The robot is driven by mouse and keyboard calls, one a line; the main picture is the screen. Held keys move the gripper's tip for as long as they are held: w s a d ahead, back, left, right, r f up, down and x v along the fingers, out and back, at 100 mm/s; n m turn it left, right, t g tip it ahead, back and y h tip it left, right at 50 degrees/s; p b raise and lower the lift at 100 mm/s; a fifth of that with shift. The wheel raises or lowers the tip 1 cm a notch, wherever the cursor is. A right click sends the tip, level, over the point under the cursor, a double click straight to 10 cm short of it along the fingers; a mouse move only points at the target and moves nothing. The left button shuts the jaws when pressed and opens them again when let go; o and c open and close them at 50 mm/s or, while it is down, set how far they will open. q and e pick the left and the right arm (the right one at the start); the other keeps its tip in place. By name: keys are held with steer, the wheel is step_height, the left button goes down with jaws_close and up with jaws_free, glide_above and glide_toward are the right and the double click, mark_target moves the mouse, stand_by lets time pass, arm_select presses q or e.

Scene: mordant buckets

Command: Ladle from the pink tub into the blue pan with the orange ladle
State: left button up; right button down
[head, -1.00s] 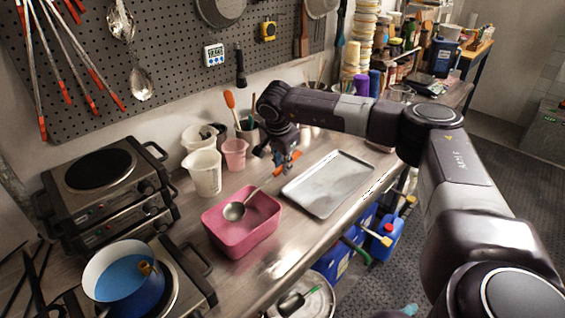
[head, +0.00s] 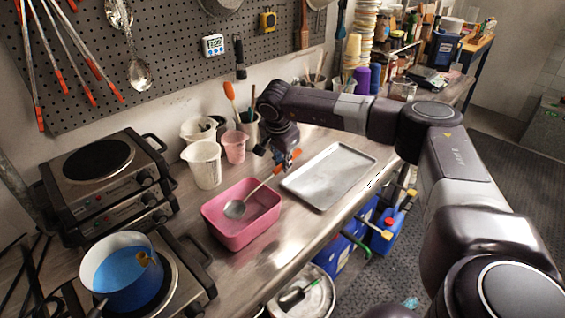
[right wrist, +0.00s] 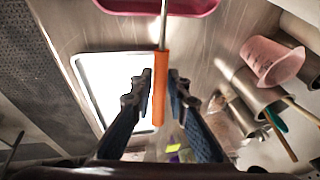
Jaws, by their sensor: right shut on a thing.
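The pink tub (head: 241,233) stands on the steel worktop. The orange ladle's metal bowl (head: 234,209) is within the tub's opening, and its shaft slants up to the right over the rim. My right gripper (head: 285,161) is shut on the orange ladle's handle; in the right wrist view the orange handle (right wrist: 160,85) lies between the fingers (right wrist: 160,90). Part of the tub's rim shows at the top there. The blue pan (head: 126,288), white-rimmed with blue liquid inside, sits on the front hotplate at lower left. My left gripper is not in view.
A metal tray (head: 330,175) lies right of the tub. A white jug (head: 204,166) and pink beaker (head: 234,147) stand behind it. Stacked hotplates (head: 105,185) stand behind the pan. The worktop between tub and front hotplate is mostly bare.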

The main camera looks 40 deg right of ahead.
steer(key=shift+r, duration=0.15)
steer(key=shift+r+p, duration=2.25)
steer(key=shift+r, duration=0.7)
steer(key=shift+r+y+p, duration=0.8)
steer(key=shift+r+p, duration=0.05)
steer(key=shift+p, duration=0.15)
steer(key=shift+r+y, duration=0.15)
steer(key=shift+y, duration=0.15)
